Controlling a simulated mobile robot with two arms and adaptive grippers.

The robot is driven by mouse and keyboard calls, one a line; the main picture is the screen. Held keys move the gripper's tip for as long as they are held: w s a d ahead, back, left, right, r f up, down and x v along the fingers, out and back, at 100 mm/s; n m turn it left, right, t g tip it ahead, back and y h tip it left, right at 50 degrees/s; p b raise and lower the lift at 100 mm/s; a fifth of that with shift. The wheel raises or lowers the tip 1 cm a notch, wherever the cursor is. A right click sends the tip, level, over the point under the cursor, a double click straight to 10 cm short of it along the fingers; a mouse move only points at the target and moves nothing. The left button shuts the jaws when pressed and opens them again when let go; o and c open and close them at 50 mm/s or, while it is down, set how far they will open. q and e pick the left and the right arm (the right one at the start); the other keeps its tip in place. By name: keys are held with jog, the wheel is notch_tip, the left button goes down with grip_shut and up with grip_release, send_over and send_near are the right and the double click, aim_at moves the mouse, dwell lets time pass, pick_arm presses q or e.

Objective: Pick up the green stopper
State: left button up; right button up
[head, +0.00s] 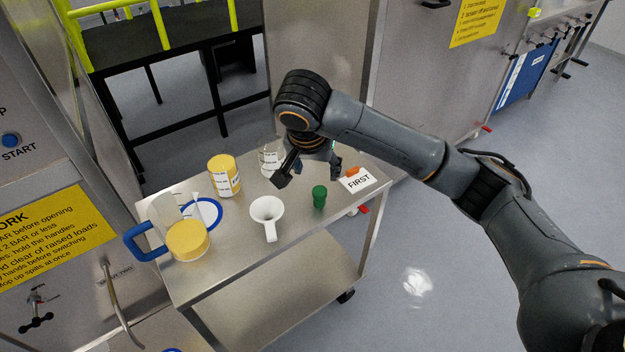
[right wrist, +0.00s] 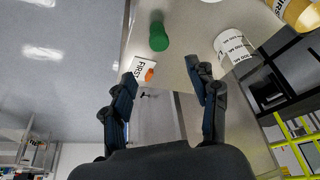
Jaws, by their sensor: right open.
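The green stopper (head: 319,196) stands on the steel cart top (head: 235,262), near its right edge in the head view. It also shows in the right wrist view (right wrist: 159,37), beyond and between the fingers. My right gripper (head: 308,177) is above the cart, behind the stopper in the head view and apart from it. In the right wrist view its two fingers (right wrist: 162,95) are spread with nothing between them. My left gripper is not in view.
A white funnel (head: 267,211) lies left of the stopper. A white FIRST label (head: 358,180) with an orange piece (head: 352,171) is to its right. A clear beaker (head: 271,158), a yellow-filled jar (head: 224,176) and a blue-handled jug (head: 187,240) stand further left.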

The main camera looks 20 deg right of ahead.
aim_at(319, 191)
jog(key=x, duration=0.7)
jog(key=shift+s+d, duration=0.15)
jog(key=shift+f, duration=0.35)
jog(key=x, duration=0.2)
jog(key=shift+f, duration=0.3)
jog(key=shift+x, duration=1.2)
jog(key=shift+w+f, duration=0.2)
jog(key=shift+f, duration=0.05)
jog(key=shift+c, duration=0.5)
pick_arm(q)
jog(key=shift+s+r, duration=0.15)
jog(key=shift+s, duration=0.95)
pick_arm(e)
jog(key=c, duration=1.1)
